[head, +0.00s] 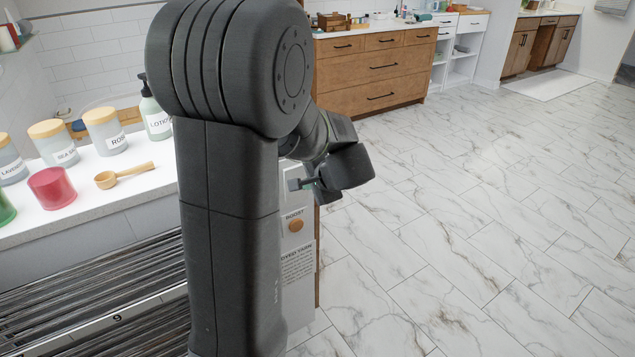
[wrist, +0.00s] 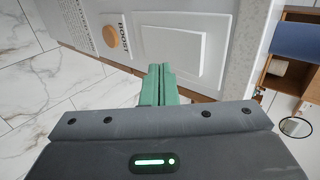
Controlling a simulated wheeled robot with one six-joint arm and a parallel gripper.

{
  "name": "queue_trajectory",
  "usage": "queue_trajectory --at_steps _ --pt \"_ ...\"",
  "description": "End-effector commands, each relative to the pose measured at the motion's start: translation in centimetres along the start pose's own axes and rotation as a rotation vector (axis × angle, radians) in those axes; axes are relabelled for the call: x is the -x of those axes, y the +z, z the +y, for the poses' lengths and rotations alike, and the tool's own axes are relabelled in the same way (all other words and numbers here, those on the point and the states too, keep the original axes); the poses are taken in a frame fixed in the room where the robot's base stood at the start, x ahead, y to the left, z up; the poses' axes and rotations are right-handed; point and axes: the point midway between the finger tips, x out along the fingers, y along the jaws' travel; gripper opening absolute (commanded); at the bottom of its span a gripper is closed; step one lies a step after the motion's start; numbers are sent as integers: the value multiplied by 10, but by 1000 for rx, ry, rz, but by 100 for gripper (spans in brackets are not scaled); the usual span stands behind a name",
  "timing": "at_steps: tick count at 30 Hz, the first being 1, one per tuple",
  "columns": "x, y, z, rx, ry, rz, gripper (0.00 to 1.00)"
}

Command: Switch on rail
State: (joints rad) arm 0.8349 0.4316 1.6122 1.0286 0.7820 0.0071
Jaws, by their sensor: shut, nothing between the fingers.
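In the wrist view a white panel carries a large pale rocker-like switch plate (wrist: 178,45) with a raised inner part. Beside it are the word BOOST and a round copper-coloured button (wrist: 110,36). The button also shows in the head view (head: 295,225), on the panel (head: 297,290) past my arm. My gripper (head: 297,184) is shut and empty in front of the panel's upper part. In the wrist view its green fingertips (wrist: 160,70) overlap the lower left edge of the switch plate; I cannot tell whether they touch it. My arm hides part of the panel in the head view.
Long grey bars (head: 90,300) lie left of the panel, below a white counter (head: 140,180). The counter holds labelled jars (head: 105,130), a lotion bottle (head: 154,112), a red cup (head: 52,188) and a wooden scoop (head: 125,176). Marble floor (head: 480,220) is clear at right, before wooden drawers (head: 375,70).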

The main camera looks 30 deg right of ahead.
Motion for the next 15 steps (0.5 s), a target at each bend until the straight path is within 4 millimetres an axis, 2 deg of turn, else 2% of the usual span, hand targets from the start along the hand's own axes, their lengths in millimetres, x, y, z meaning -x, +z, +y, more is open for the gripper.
queue_trajectory --at_steps 1,6,15 --pt "-9 0 -4 3 1 -2 0" --pt "-24 0 -22 3 0 -1 0" --pt "-31 0 -29 1 0 0 0"
